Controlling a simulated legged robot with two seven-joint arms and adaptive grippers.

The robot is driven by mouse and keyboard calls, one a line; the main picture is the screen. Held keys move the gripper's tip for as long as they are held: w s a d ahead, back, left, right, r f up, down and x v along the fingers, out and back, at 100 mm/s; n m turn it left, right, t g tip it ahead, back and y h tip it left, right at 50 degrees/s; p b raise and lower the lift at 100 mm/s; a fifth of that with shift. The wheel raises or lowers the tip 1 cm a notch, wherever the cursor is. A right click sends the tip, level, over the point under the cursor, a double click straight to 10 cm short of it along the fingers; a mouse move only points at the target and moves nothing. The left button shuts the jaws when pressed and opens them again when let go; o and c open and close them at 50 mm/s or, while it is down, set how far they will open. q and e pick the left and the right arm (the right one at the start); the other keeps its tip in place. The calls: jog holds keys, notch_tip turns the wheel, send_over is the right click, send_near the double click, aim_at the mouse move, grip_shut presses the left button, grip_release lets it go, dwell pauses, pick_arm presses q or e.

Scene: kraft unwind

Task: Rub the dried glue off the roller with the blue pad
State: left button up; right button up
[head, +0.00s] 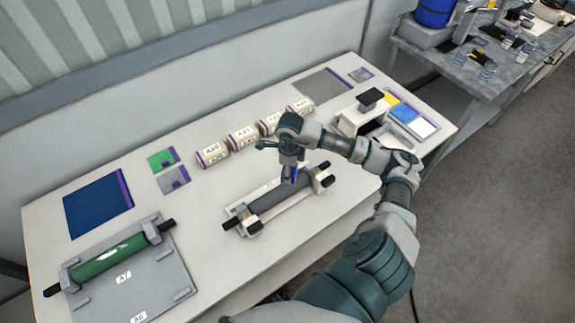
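A dark grey roller (268,201) lies in a pale stand (246,226) at the middle of the table, with black shaft ends. My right gripper (289,176) points down over the right half of this roller. A small blue piece, which looks like the blue pad (285,172), shows between its fingers. I cannot tell whether the pad touches the roller. The gripper hides part of the roller, and I see no glue on the rest of it. A green roller (100,259) with a pale patch lies on a grey plate at the left. My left gripper is out of view.
A blue sheet (94,205), green square (162,158) and grey plate (165,294) lie left. A pale device (352,122) and coloured tray (410,117) stand right. The table front is clear.

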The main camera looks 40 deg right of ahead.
jog(key=shift+d+r+p, duration=0.2)
jog(key=shift+r+p, duration=0.15)
jog(key=shift+r, duration=0.5)
jog(key=shift+a+r, duration=0.1)
jog(key=shift+r, duration=0.2)
jog(key=shift+a+r, duration=0.25)
jog(key=shift+a, duration=0.25)
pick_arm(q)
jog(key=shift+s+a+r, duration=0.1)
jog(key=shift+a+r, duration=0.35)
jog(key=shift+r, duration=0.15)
